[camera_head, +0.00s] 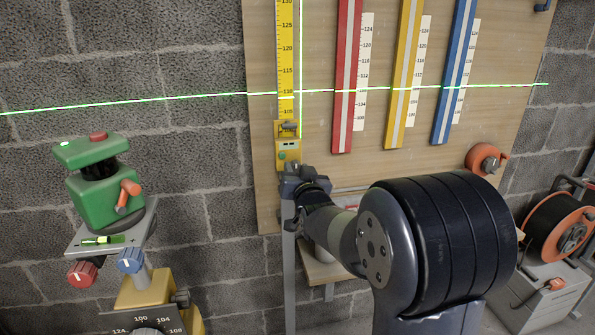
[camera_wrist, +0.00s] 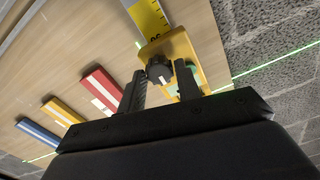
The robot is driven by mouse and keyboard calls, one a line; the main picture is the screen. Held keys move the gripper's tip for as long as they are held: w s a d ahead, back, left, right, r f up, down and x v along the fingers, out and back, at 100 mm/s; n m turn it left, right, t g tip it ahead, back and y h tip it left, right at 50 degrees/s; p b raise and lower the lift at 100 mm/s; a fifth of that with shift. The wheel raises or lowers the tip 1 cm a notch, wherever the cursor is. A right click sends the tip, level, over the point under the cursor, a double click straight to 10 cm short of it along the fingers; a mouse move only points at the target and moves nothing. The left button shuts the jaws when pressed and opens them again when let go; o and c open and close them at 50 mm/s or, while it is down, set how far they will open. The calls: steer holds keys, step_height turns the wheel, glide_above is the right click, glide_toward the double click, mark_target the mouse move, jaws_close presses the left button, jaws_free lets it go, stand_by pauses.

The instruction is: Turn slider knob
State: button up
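The yellow slider (camera_head: 288,150) sits on the upright yellow ruler (camera_head: 286,60) on the wooden board, near the ruler's lower end. Its dark knob (camera_head: 289,127) is on its upper part, with a small greenish display below. In the wrist view the knob (camera_wrist: 158,70) shows between my two fingertips, with the yellow slider (camera_wrist: 181,48) behind it. My gripper (camera_wrist: 160,76) is open, with a finger to each side of the knob and small gaps visible. In the head view my gripper (camera_head: 304,184) is just below the slider; its fingers are hard to make out.
A green laser level (camera_head: 100,195) on a stand is at the left and throws a green line across wall and board. Red (camera_head: 346,75), yellow (camera_head: 405,75) and blue (camera_head: 455,75) strips hang right of the ruler. An orange cable reel (camera_head: 560,225) stands at the right.

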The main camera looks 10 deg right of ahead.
steer(key=c, duration=0.6)
